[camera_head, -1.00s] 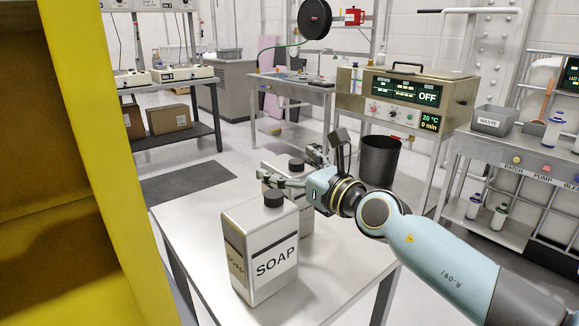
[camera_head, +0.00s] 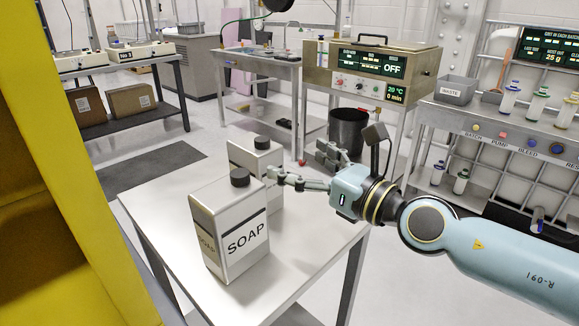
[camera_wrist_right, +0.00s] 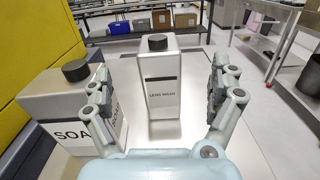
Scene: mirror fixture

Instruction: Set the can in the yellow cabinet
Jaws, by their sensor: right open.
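A grey can labelled SOAP (camera_head: 228,232) stands upright on the metal table, its black cap up; it also shows at the left in the wrist view (camera_wrist_right: 72,105). A second grey can (camera_head: 252,160) stands behind it, partly hidden by it. In the wrist view this can (camera_wrist_right: 160,100) reads LENS WASH. My right gripper (camera_head: 296,164) is open and empty, to the right of the cans. In the wrist view its fingers (camera_wrist_right: 161,75) flank the lens wash can, which stands beyond them. The yellow cabinet (camera_head: 62,160) fills the left side. My left gripper is out of view.
The metal table (camera_head: 300,240) has bare room to the right of the SOAP can. A dark bin (camera_head: 348,130) and a bench with an instrument reading OFF (camera_head: 370,62) stand behind. A rack with bottles (camera_head: 510,150) is at the right.

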